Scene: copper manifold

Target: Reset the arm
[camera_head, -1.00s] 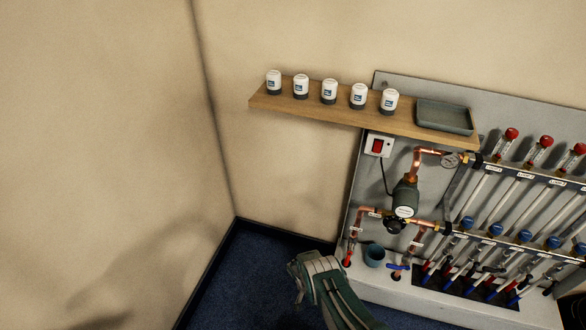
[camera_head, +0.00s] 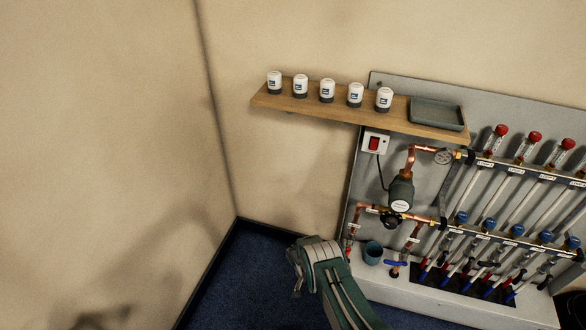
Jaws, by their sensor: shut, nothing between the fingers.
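My arm (camera_head: 335,285), green with pale panels, rises from the bottom edge a little right of centre. Its far end bends in front of the blue floor, with a thin grey part along its left side. I cannot make out any fingertips, so my gripper is not in view. Nothing is seen held by the arm. The arm stands left of the copper manifold panel (camera_head: 405,285), near its lower left corner in the picture.
A wooden shelf (camera_head: 310,111) holds several white bottles (camera_head: 327,90) and a grey tray (camera_head: 437,113). Below it are a red switch (camera_head: 374,144), a pump (camera_head: 400,193), a blue-grey cup (camera_head: 373,252) and several valves. Bare wall and blue floor (camera_head: 235,285) lie left.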

